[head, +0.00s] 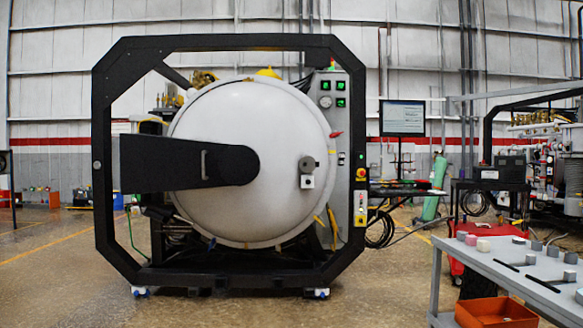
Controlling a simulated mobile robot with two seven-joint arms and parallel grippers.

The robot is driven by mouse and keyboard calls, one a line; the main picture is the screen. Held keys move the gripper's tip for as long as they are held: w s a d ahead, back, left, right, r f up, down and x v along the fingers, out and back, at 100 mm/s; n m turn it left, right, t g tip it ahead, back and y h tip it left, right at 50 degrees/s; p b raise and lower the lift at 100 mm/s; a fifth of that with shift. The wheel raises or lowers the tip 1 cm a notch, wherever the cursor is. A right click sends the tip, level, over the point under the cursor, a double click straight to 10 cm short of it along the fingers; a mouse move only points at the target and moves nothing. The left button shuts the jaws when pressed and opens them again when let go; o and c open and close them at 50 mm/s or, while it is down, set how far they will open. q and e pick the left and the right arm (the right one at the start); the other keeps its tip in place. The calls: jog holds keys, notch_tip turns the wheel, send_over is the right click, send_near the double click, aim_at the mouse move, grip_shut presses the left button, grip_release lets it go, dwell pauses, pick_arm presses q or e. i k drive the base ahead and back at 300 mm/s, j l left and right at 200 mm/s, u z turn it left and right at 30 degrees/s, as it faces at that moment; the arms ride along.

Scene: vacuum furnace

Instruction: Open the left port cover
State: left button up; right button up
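The vacuum furnace has a large white round door (238,215), which looks shut, inside a black octagonal frame (104,220). A broad black hinge arm (170,165) with a vertical grey handle (204,165) reaches from the left to the door's middle. A small fitting (307,171) sits on the right part of the door, with a grey rounded piece above a pale block with a dark round spot. I cannot tell whether it is the left port cover; no other cover on the door is clear. Neither of my grippers is in view.
A control panel (340,112) with green displays stands right of the door. A grey table (510,268) with small parts is at the front right, above an orange bin (495,312). A red case (462,275) stands behind it. The floor before the furnace is clear.

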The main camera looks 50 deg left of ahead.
aim_at(308, 164)
jog(key=u, duration=1.65)
